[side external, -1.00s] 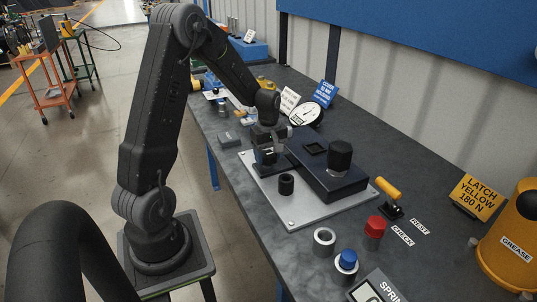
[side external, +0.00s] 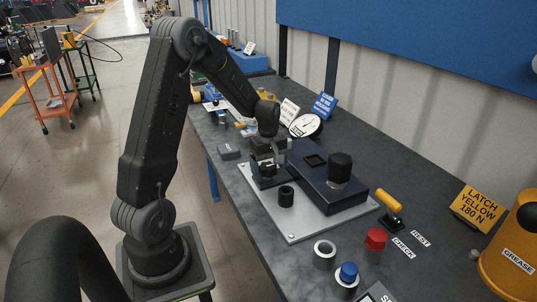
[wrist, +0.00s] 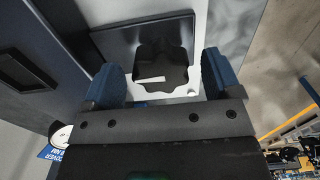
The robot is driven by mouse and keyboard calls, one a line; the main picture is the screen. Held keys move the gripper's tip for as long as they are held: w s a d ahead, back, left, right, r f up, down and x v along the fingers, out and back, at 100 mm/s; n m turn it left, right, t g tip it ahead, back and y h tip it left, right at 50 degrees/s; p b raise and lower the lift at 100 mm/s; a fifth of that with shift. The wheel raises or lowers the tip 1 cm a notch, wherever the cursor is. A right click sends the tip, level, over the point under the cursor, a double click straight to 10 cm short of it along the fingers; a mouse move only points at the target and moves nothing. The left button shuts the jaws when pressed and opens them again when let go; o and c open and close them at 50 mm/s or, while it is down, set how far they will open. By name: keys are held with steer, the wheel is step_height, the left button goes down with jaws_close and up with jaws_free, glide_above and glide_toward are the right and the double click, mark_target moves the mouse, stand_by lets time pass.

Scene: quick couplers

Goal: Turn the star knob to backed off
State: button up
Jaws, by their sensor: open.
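The star knob (wrist: 160,62) is dark and lobed, with a white pointer mark on its top, in the wrist view. It sits over a dark square plate. My gripper (wrist: 161,78) is open, with one blue-padded finger on each side of the knob. I cannot tell whether either pad touches it. In the side view my gripper (side external: 266,168) points down at the far left part of the light mounting plate (side external: 258,198), and it hides the knob there.
A dark housing (side external: 318,188) with a square recess and a black cap (side external: 340,167) stands right of my gripper. A short black cylinder (side external: 286,196) stands in front. A yellow handle (side external: 389,200), red cap (side external: 376,238) and blue cap (side external: 348,271) lie toward the near right.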

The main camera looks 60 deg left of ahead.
mark_target(269, 167)
step_height(269, 167, up, 14)
steer(key=shift+f, duration=0.2)
stand_by(0.4)
steer(key=s+d+r+m+t, duration=0.1)
steer(key=s+d+m+t, duration=0.1)
steer(key=s+d+m, duration=0.2)
steer(key=s+d+r+m+t, duration=0.1)
steer(key=s+d+r+m, duration=0.1)
steer(key=s+d+m, duration=0.3)
steer(key=s+d+r+m+t, duration=0.1)
steer(key=s+d+m+t, duration=0.1)
steer(key=s+d+m, duration=0.3)
steer(key=d+m, duration=0.4)
steer(key=d, duration=0.6)
steer(key=shift+d+r+t, duration=0.2)
steer(key=shift+r+t, duration=0.1)
steer(key=shift+r, duration=0.05)
